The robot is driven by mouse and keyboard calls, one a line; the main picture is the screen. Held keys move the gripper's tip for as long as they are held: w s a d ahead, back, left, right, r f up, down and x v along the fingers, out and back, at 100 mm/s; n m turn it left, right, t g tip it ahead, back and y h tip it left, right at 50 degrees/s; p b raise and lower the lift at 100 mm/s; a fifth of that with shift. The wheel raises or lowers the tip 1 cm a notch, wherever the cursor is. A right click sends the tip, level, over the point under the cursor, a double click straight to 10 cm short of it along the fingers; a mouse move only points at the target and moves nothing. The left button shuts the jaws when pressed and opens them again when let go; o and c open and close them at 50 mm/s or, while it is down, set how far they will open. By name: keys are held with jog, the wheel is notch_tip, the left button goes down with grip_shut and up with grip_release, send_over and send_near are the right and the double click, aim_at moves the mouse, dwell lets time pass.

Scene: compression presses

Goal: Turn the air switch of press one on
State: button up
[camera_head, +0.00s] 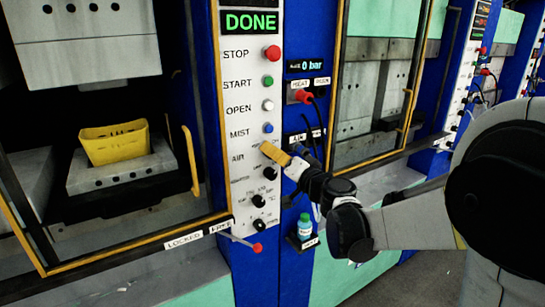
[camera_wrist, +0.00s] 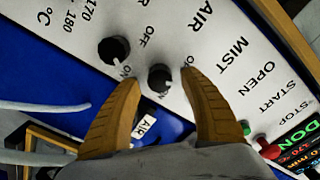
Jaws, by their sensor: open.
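Press one's air switch, a black rotary knob (camera_wrist: 160,78) beside the AIR lettering, shows in the wrist view. OFF and ON marks are printed near it; I cannot tell for certain which its pointer faces. My gripper (camera_wrist: 160,105) is open, its two yellow-brown fingers on either side of the knob and apart from each other. In the head view my gripper (camera_head: 272,153) is at the AIR row of the white control panel (camera_head: 246,184) and hides the knob there. Whether the fingers touch the knob is unclear.
Another black knob (camera_wrist: 113,50) sits close to the air switch. A red stop button (camera_head: 272,53), green start button (camera_head: 268,82), white open button (camera_head: 268,106) and blue mist button (camera_head: 268,128) are above. A red-tipped lever (camera_head: 257,248) sticks out below. The display (camera_head: 250,22) reads DONE.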

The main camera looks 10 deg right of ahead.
jog(key=shift+w+a, duration=0.15)
jog(key=shift+w, duration=0.2)
grip_shut()
jog(key=shift+m, duration=0.4)
jog(key=m, duration=0.5)
jog(key=shift+m, duration=0.3)
jog(key=m, duration=0.5)
jog(key=shift+f, duration=0.1)
jog(key=shift+m, duration=0.4)
